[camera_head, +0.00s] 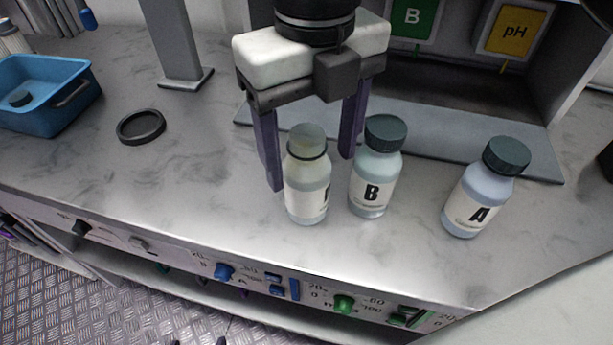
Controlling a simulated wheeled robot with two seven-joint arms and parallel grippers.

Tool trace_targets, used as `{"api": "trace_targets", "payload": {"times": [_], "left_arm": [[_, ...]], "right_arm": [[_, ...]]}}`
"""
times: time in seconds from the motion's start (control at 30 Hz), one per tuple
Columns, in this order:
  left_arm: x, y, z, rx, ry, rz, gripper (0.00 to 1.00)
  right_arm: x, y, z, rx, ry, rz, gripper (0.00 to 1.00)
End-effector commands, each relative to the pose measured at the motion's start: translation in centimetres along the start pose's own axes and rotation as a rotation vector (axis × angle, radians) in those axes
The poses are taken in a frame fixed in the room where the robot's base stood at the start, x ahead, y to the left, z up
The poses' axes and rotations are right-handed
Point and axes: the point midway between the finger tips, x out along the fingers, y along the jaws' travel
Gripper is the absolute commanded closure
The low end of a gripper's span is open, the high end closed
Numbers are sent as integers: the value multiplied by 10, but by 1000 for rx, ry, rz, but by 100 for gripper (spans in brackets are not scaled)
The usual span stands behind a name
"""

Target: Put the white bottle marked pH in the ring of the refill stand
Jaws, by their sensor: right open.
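A pale bottle (306,196) with a translucent greenish top stands upright on the counter. Its label is turned away, with only the edge of a dark letter showing, so I cannot read it. My right gripper (311,170) comes down from above, open, with one purple finger to the left of this bottle and one to the right behind it. I cannot tell whether either finger touches it. A dark ring (122,128) appears at counter level on the left, in front of a grey post (174,35) with a flat foot. My left gripper is not in view.
Bottle B (372,170) stands close to the right finger, and bottle A (480,192) is further right. A blue tub (75,110) sits at far left. A grey cabinet with green B and yellow pH signs (514,30) stands behind. Counter between ring and gripper is clear.

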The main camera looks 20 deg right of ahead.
Motion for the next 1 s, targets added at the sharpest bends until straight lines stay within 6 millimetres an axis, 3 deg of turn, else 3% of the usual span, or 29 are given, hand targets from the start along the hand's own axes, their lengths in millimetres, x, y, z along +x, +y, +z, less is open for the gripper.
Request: {"api": "trace_targets", "payload": {"times": [0.3, 0.6, 0.9, 1.0], "left_arm": [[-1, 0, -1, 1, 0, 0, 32], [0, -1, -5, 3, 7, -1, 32], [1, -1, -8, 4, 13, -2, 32], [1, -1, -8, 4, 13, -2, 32]], "right_arm": [[43, 2, 7, -2, 4, 0, 31], [48, 2, 7, -2, 1, 0, 31], [48, 2, 7, -2, 1, 0, 82], [47, 2, 8, -1, 0, 1, 89]]}}
